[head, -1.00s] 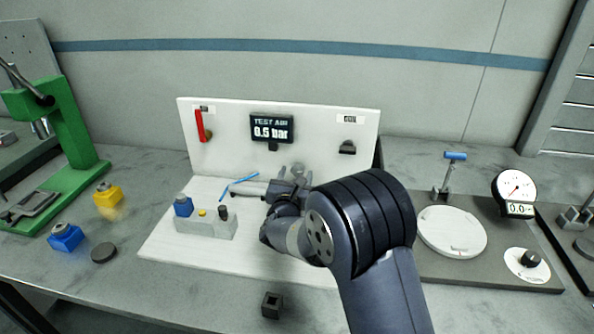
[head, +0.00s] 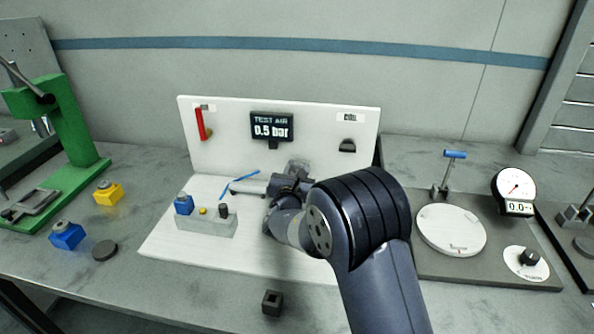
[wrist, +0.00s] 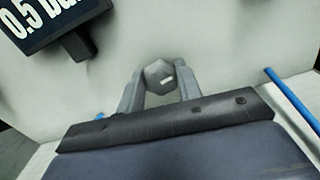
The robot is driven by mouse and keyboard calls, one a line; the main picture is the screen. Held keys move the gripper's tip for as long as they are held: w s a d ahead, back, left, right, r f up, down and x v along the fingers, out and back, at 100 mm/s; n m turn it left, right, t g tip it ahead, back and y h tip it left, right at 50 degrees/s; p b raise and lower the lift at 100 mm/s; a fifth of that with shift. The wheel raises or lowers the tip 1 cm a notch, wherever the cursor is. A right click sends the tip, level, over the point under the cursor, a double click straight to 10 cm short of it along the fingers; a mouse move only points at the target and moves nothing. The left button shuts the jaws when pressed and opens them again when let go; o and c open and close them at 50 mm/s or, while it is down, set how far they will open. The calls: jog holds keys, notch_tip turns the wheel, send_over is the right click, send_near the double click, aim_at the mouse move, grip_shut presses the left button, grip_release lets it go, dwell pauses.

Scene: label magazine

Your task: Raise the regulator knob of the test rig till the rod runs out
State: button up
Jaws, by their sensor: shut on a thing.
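The test rig is a white base and back panel (head: 225,130) with a dark display (head: 271,127) reading TEST AIR 0.5 bar. In the wrist view my gripper (wrist: 160,78) has its two fingers shut on the sides of a grey faceted regulator knob (wrist: 159,73) with a small white mark. The display shows there too, at the upper left. In the head view the knob is mostly hidden by my gripper (head: 297,172), low in front of the panel. A light rod-like cylinder (head: 250,188) with blue tubing (head: 240,182) lies left of my gripper.
A red lever (head: 200,124) is on the panel's left. A grey block (head: 207,225) with small fittings stands at front left of the base. Yellow (head: 108,195) and blue (head: 67,237) blocks are left of the rig. A gauge station (head: 452,230) stands right.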

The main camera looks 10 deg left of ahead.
jog(key=shift+f+m+b, duration=0.25)
jog(key=shift+m+b, duration=0.05)
jog(key=shift+b, duration=0.75)
jog(key=shift+c, duration=0.3)
jog(key=shift+m+b, duration=0.5)
jog(key=shift+b, duration=0.65)
jog(key=shift+r+m+b, duration=0.1)
jog(key=shift+m+b, duration=0.6)
jog(key=shift+b, duration=0.5)
jog(key=shift+r, duration=0.1)
jog(key=o, duration=1)
jog(key=shift+c, duration=0.2)
jog(key=shift+s+d+b, duration=0.15)
jog(key=shift+s+b, duration=0.05)
jog(key=shift+s, duration=1.7)
jog(key=shift+s+d+b, duration=0.1)
jog(key=shift+s+b, duration=0.05)
jog(key=shift+s, duration=1.7)
